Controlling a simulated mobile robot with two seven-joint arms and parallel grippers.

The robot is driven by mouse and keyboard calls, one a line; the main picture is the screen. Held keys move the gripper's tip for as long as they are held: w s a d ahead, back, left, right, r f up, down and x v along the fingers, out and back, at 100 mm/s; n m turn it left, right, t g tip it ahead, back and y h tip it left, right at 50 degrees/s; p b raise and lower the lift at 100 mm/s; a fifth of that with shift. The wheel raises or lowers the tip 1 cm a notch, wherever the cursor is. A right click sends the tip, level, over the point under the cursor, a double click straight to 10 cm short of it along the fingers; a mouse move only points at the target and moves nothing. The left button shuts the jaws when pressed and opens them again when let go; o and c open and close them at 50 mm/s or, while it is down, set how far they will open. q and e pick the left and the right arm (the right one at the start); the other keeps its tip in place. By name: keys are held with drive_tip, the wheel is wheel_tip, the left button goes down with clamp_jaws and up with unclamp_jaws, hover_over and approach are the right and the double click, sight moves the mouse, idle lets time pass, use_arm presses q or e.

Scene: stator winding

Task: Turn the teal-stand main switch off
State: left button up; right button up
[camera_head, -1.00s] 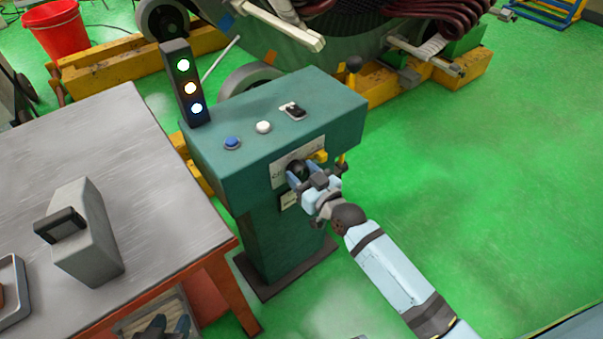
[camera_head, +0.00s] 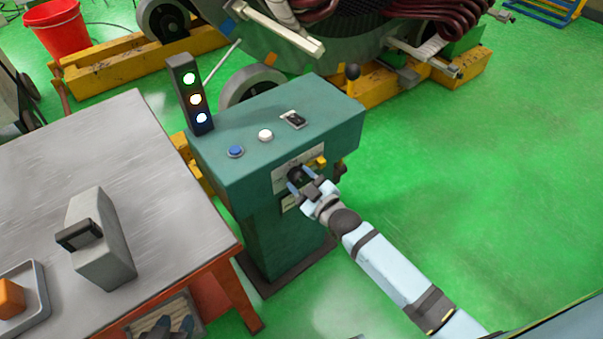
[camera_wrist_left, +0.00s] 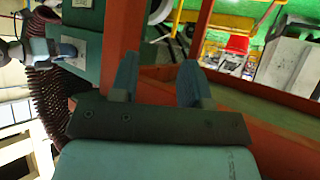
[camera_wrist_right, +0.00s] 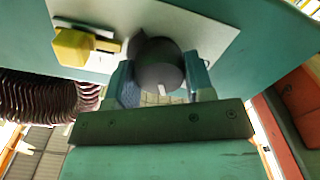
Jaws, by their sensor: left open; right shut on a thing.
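The teal stand (camera_head: 230,175) carries a plate on its front with a dark round main-switch knob (camera_head: 294,174). My right gripper (camera_head: 300,182) is at this knob. In the right wrist view the knob (camera_wrist_right: 158,62) sits between the two fingers, which are shut on it; a small white mark shows on its lower part. A yellow block (camera_wrist_right: 74,47) is beside it on the plate. My left gripper (camera_wrist_left: 158,85) is open and empty near the orange table frame in the left wrist view. Its fingertips (camera_head: 173,327) show at the bottom of the head view.
The stand's top has a blue button (camera_head: 236,151), a white button (camera_head: 265,135) and a black switch (camera_head: 293,120). The light tower (camera_head: 191,97) shows lit green, amber and bluish-white lamps. A metal table (camera_head: 110,150) stands to the left. Green floor to the right is clear.

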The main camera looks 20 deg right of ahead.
drive_tip(key=shift+r+n+p, duration=0.15)
drive_tip(key=shift+n+p, duration=0.4)
drive_tip(key=shift+n, duration=0.45)
drive_tip(key=shift+n+p, duration=0.4)
drive_tip(key=shift+n, duration=0.5)
drive_tip(key=n, duration=0.2)
drive_tip(key=shift+n+p, duration=0.35)
drive_tip(key=shift+n, duration=0.05)
drive_tip(key=n, duration=0.4)
drive_tip(key=shift+f+n, duration=0.2)
drive_tip(key=shift+n, duration=0.1)
use_arm(q)
drive_tip(key=shift+a+r, duration=0.2)
drive_tip(key=shift+r, duration=0.55)
use_arm(e)
drive_tip(key=shift+n, duration=0.7)
use_arm(q)
drive_tip(key=shift+d, duration=0.25)
use_arm(e)
drive_tip(key=o, duration=0.9)
use_arm(q)
drive_tip(key=shift+a+f, duration=0.1)
